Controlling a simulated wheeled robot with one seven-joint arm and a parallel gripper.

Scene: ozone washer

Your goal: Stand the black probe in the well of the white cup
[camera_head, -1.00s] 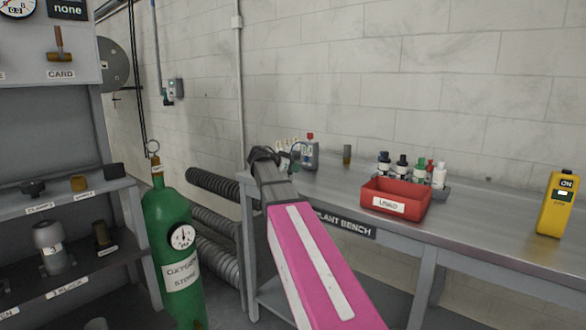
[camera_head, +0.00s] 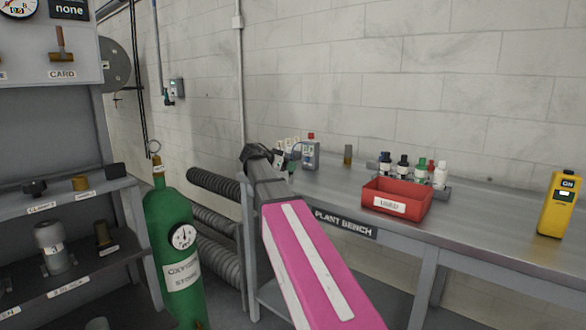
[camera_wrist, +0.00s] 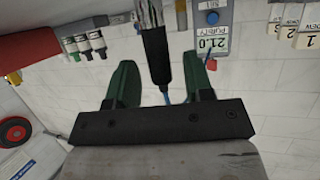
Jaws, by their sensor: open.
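My gripper (camera_wrist: 160,62) is open, with its two green fingers apart. The black probe (camera_wrist: 155,58) shows between the fingers in the wrist view, with a visible gap on each side. Its upper part in that view is silvery, and a thin blue cord runs from its black end. Whether it is deep between the fingers or beyond them is hard to tell. In the head view my gripper (camera_head: 260,154) is at the bench's far left end, and the arm hides the probe. I cannot make out the white cup in either view.
A purity meter (camera_head: 310,153) stands on the plant bench (camera_head: 480,215) beside my gripper, with numbered cards (camera_head: 289,147) close by. A red bin (camera_head: 396,202), a rack of bottles (camera_head: 420,170) and a yellow instrument (camera_head: 558,204) stand further right. A green cylinder (camera_head: 170,235) stands left.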

